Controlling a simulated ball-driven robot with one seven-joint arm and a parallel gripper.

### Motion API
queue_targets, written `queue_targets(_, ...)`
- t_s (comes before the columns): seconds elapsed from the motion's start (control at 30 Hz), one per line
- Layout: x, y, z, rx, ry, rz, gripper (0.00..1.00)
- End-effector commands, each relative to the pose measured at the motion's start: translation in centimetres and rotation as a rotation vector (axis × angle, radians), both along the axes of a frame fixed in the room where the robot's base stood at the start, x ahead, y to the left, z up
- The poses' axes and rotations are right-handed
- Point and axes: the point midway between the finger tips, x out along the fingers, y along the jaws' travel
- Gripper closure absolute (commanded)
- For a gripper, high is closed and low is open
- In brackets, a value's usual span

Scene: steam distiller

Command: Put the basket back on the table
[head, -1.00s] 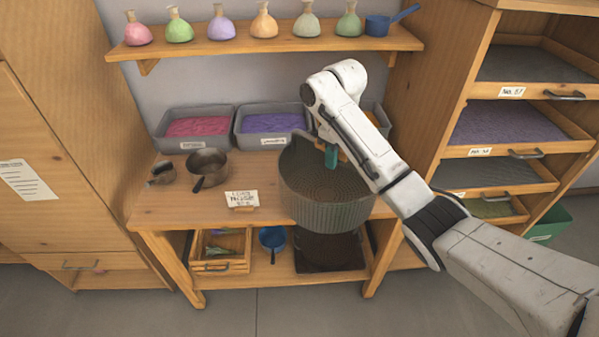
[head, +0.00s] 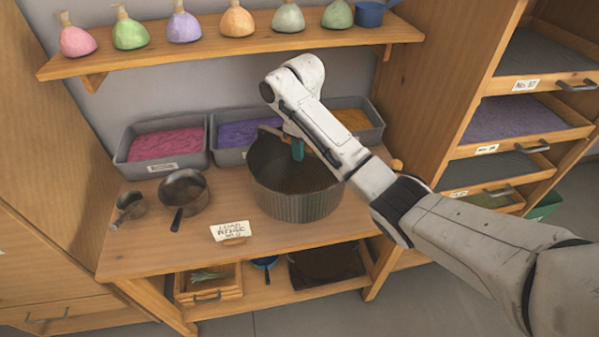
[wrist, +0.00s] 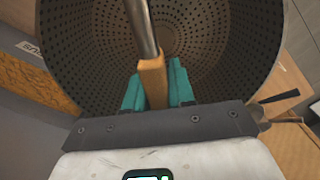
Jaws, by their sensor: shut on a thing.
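The basket (head: 296,204) is a dark grey, perforated, round vessel. In the head view it is upright over the right part of the table (head: 150,252); I cannot tell for certain whether its bottom touches the tabletop. In the wrist view the inside of the basket (wrist: 85,60) fills the upper middle, with small holes all over. My gripper (wrist: 156,85) is shut on the basket's handle (wrist: 150,75), a metal bar with an orange-brown grip, between its teal fingers. In the head view my gripper (head: 297,150) is partly hidden by my arm.
Bins of pink (head: 165,144), purple (head: 245,132) and orange powder (head: 357,119) line the table's back. Two pots (head: 184,190) and a label card (head: 232,230) stand left of the basket. A shelf of flasks (head: 235,42) hangs above. A drawer rack (head: 520,110) stands right.

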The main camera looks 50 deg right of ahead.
Motion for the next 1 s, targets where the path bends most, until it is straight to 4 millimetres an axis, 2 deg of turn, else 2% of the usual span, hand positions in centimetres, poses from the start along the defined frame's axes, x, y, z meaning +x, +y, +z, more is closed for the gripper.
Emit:
queue_targets(0.27, 0.0, -0.1, -2.3, -0.003, -0.002, -0.002, 1.0)
queue_targets(0.5, 0.0, -0.1, -5.2, -0.004, -0.002, -0.001, 1.0)
queue_targets(0.9, 0.1, -0.1, -5.8, -0.003, -0.005, -0.001, 1.0)
queue_targets(0.93, 0.0, -0.1, -5.9, -0.002, -0.002, -0.001, 0.76)
queue_targets(1.0, 0.0, -0.1, -5.8, -0.003, -0.003, -0.001, 0.69)
